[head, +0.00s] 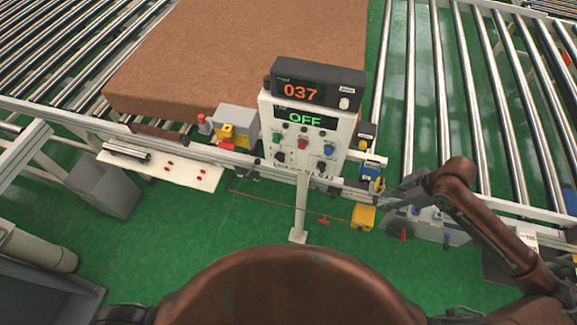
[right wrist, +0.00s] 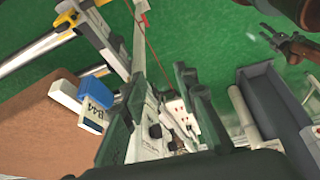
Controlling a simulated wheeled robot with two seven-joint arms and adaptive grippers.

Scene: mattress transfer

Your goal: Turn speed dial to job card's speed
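The control panel (head: 300,140) stands on a post in the head view. Its upper display (head: 300,92) reads 037 in orange and its lower display (head: 304,118) reads OFF in green. Buttons and dark knobs sit below; their labels are too small to read, so I cannot tell which is the speed dial. My right gripper (head: 395,195) is right of the panel, apart from it. In the right wrist view its two dark fingers (right wrist: 162,115) are spread with nothing gripped. What looks like my left gripper (right wrist: 268,35) is small at the upper right there. I cannot identify a job card.
A brown mattress (head: 230,55) lies on the roller conveyor behind the panel. A grey bin (head: 104,188) stands at left. A yellow box (head: 363,216) is below the panel's right side. A label reading B44 (right wrist: 93,124) shows in the right wrist view.

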